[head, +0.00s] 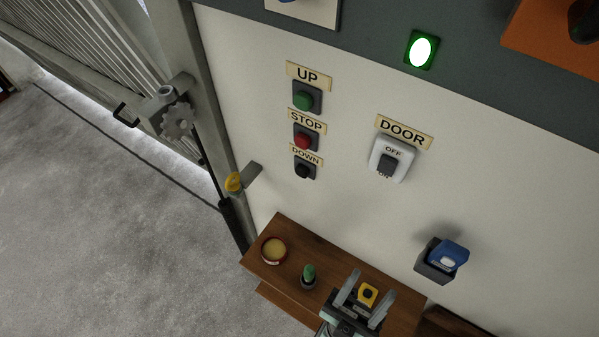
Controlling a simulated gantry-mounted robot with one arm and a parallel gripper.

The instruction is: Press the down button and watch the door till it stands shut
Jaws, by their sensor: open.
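The down button (304,171) is a dark round button in a dark housing on the white wall, below the label DOWN (306,154). It is the lowest in a column under the green UP button (303,101) and the red STOP button (303,141). The slatted door (75,35) is at the upper left, partly out of frame; a bright strip shows along its foot. My gripper (371,284) is open at the bottom, over the shelf and well below the buttons. A yellow block with a dark top (367,295) shows between its fingers; I cannot tell whether they touch it.
A DOOR switch (386,163) marked OFF and ON is right of the buttons, below a lit green lamp (421,51). A blue-lidded box (443,258) juts from the wall. The wooden shelf (328,258) holds a round tin (273,250) and a small green-topped item (309,274).

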